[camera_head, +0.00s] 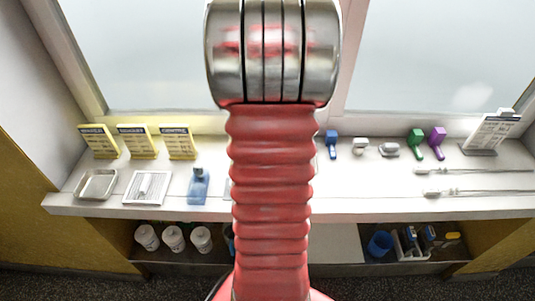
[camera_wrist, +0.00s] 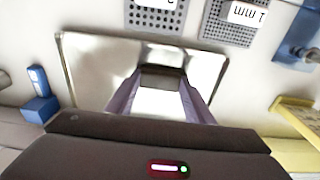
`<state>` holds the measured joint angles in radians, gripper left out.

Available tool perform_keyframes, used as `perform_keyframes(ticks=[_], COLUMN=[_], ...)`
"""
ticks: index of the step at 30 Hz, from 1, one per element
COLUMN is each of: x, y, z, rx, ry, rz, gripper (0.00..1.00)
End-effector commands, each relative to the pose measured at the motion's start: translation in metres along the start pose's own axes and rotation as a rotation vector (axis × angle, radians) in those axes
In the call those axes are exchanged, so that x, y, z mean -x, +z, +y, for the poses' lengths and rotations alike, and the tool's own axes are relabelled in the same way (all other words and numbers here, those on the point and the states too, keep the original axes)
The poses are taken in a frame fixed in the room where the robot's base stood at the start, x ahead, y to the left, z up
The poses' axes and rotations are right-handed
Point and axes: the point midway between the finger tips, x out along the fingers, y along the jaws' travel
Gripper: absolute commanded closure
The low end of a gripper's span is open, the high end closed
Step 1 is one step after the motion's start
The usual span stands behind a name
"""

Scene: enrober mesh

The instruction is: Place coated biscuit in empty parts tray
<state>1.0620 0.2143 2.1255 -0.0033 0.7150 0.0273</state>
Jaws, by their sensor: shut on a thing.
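In the wrist view the two fingers of my gripper (camera_wrist: 161,88) are closed on a small dark brown block (camera_wrist: 162,79), which looks like the coated biscuit. They hold it over the middle of a shiny metal tray (camera_wrist: 85,75). I cannot tell whether the biscuit touches the tray floor. The tray looks bare around it. In the head view my arm hides the gripper, the biscuit and this tray. A small shallow tray (camera_head: 98,185), which looks empty, stands at the left end of the counter. I cannot tell which is the parts tray.
Perforated plates (camera_wrist: 156,17) lie beside the metal tray, one labelled 1 mm (camera_wrist: 230,20). A blue tool (camera_wrist: 40,96) is to the left. A slotted white plate (camera_head: 147,188), a blue bottle (camera_head: 198,187) and yellow cards (camera_head: 138,141) stand on the counter (camera_head: 370,194).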

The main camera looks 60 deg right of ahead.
Motion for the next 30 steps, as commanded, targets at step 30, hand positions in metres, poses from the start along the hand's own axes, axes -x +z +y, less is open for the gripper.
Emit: perform_keyframes(ticks=[30], x=[-0.003], y=[0.003], z=[0.000], rx=[0.002], ry=[0.001], rz=[-0.006], gripper=[0.34])
